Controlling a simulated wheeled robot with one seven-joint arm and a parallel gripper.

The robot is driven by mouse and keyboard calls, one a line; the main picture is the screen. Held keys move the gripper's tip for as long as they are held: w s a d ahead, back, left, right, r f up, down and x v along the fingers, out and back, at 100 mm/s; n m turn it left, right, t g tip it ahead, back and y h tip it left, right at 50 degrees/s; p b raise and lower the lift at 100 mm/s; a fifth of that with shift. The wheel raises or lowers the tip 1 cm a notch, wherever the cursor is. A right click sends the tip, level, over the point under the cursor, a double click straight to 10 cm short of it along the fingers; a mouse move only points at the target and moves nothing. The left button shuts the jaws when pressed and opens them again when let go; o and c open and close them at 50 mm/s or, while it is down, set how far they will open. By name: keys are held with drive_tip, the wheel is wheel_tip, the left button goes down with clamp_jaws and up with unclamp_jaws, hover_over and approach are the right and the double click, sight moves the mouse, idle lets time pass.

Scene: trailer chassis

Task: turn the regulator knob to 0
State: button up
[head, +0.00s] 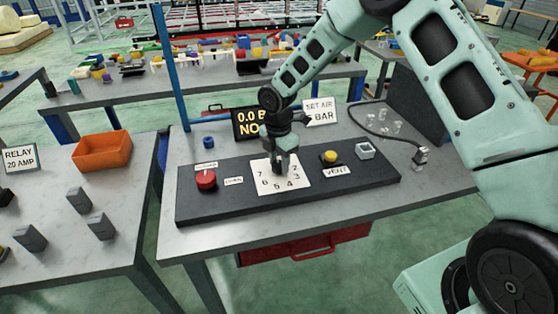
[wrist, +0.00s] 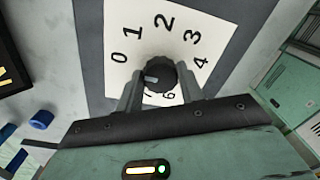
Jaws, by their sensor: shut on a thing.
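The regulator knob (wrist: 160,74) is black and round, in the middle of a white number plate (wrist: 118,85). My gripper (wrist: 159,90) is shut on it, one finger on each side. A pale mark on the knob points left in the wrist view, seemingly between the 7 and the 0; its exact reading is unclear. The 0 is up and left of the knob, and the 5 is hidden by a finger. In the head view my gripper (head: 282,163) stands over the plate (head: 297,185) and hides the knob.
The dark panel (head: 225,205) also bears a red button (head: 206,180) at left and a yellow vent button (head: 330,157) at right. Behind it stand a display (head: 246,118), partly covered, reading "0.0", and a "SET AIR" sign (head: 321,112). An orange bin (head: 102,151) is on the left table.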

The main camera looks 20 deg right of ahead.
sight(278, 162)
idle(0.3)
drive_tip(key=o, duration=1)
drive_tip(key=shift+r, duration=0.1)
drive_tip(key=r+b, duration=0.1)
drive_tip(key=r, duration=0.4)
drive_tip(key=r+b, duration=0.1)
drive_tip(key=r, duration=0.5)
drive_tip(key=r+b, duration=0.1)
drive_tip(key=r, duration=0.5)
drive_tip(key=shift+w+r, duration=0.15)
drive_tip(key=shift+w, duration=0.1)
drive_tip(key=s+a+r+m, duration=0.1)
drive_tip(key=s+a+m, duration=0.2)
drive_tip(key=s+a, duration=0.35)
drive_tip(key=s+a+m, duration=0.2)
drive_tip(key=s+a, duration=0.1)
drive_tip(key=s, duration=0.7)
drive_tip(key=s+m, duration=0.3)
drive_tip(key=s, duration=0.3)
drive_tip(key=s+f+m, duration=0.1)
drive_tip(key=s+m, duration=0.2)
drive_tip(key=s, duration=0.4)
drive_tip(key=s+d+f+m, duration=0.1)
drive_tip(key=s+m, duration=0.2)
drive_tip(key=s, duration=0.3)
drive_tip(key=shift+s+d+f+m+y, duration=0.1)
drive_tip(key=shift+s+m+y, duration=0.2)
drive_tip(key=shift+y, duration=0.1)
